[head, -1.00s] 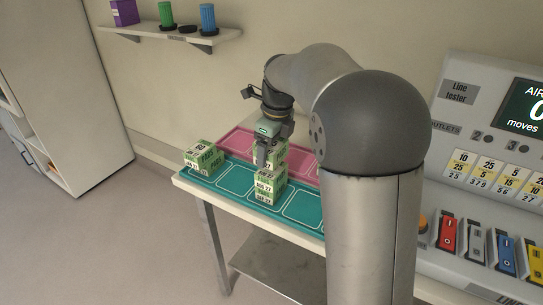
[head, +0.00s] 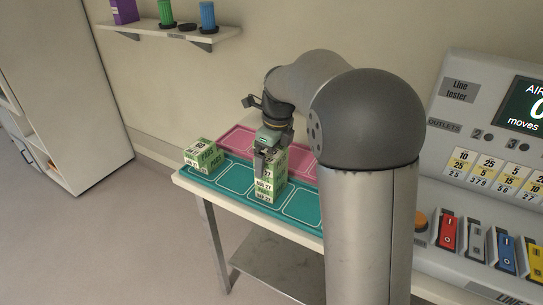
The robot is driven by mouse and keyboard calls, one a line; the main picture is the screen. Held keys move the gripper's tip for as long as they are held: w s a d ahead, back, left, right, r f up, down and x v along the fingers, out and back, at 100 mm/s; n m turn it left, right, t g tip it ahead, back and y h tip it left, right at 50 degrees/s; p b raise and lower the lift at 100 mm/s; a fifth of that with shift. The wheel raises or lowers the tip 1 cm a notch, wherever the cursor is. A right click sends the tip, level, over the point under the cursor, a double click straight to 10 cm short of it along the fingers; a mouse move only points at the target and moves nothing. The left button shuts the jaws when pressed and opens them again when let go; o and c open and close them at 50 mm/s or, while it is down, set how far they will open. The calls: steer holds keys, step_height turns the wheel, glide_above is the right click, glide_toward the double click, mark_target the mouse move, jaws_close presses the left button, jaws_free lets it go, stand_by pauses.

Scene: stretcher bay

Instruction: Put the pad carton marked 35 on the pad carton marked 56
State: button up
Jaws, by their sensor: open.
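Green-and-white pad cartons stand on the table's teal mat (head: 235,178). A left group (head: 203,157) sits near the left end; the number on its top is too small to read surely. A stack (head: 270,186) stands near the middle, with faces that seem to read 27. I cannot make out a 35 or a 56. My gripper (head: 262,168) points down at the stack's upper left side, its fingers overlapping the upper carton in the picture. It is open. Whether a finger touches a carton cannot be told. My gripper hides part of the stack's top and back.
A pink mat (head: 237,138) lies behind the teal one. Outlined places on the teal mat at right (head: 303,207) are bare. A wall shelf (head: 170,31) holds coloured items. The line tester panel (head: 490,175) stands at right, beyond my column.

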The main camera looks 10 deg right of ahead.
mark_target(276, 154)
step_height(276, 154, up, 12)
steer(key=s+d, duration=0.1)
steer(key=s+f+n, duration=0.8)
steer(key=s+n, duration=0.5)
steer(key=s, duration=0.1)
steer(key=s+f+n+h, duration=0.1)
steer(key=s+f+n, duration=0.8)
steer(key=s+n, duration=0.5)
steer(key=shift+s+a+g, duration=0.2)
steer(key=shift+a+g, duration=0.1)
steer(key=shift+a, duration=0.15)
